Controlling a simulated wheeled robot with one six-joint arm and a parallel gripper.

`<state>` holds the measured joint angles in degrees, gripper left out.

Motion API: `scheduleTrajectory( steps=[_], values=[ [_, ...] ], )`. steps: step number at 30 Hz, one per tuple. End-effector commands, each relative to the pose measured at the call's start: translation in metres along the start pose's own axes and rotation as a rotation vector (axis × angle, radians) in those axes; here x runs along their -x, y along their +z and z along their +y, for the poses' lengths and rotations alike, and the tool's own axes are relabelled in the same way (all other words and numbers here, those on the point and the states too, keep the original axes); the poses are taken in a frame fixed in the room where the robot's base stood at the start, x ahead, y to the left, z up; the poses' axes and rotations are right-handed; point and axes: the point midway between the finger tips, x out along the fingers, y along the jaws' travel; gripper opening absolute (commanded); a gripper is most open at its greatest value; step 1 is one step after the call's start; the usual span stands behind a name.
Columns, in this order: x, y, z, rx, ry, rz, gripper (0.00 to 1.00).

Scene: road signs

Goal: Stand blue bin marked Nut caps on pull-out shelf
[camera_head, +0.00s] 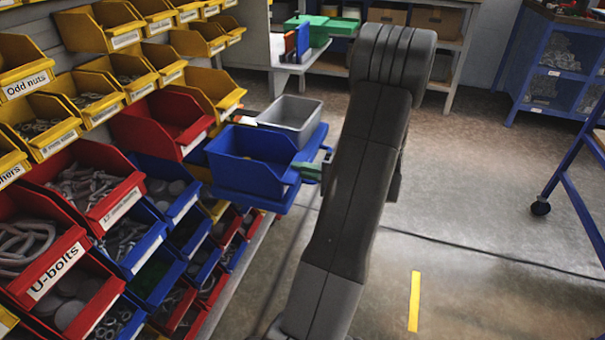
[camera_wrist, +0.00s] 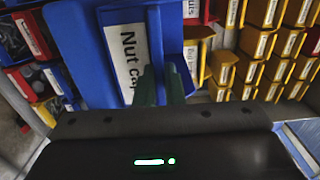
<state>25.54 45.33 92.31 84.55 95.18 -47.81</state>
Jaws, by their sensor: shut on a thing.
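The blue bin (camera_head: 250,172) marked Nut caps is upright at the pull-out shelf (camera_head: 312,150), a blue plate jutting from the rack. In the wrist view the bin's white label (camera_wrist: 125,52) reads "Nut cap", its end hidden by my fingers. My gripper (camera_head: 314,172) is at the bin's right side, shut on its front edge. Its green fingers (camera_wrist: 161,88) also show in the wrist view, beside the label. The bin is over the near part of the shelf; whether its base touches cannot be told.
A grey bin (camera_head: 291,118) stands on the shelf just behind the blue bin. Yellow, red and blue rack bins, such as the red U-bolts bin (camera_head: 45,260), fill the left. A bench (camera_head: 300,58) with green boxes is behind. The floor to the right is open, with a blue wheeled frame (camera_head: 575,170).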

Motion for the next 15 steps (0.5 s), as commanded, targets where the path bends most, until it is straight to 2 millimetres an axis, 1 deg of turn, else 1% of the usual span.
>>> scheduleTrajectory(
  steps=[1, 8, 12, 13, 15],
  values=[
    [0.0, -0.0001, 0.0026, 0.001, -0.001, 0.0, 0.0],
    [0.0, -0.0001, 0.0019, 0.002, -0.001, 0.0, 0.0],
    [0.0001, -0.0001, 0.0069, 0.002, -0.001, 0.0, 0.0],
    [0.0001, 0.0, 0.0054, 0.001, 0.0, 0.0, 0.15],
    [0.0001, 0.0, 0.005, 0.001, 0.0, 0.0, 0.28]
  ],
)
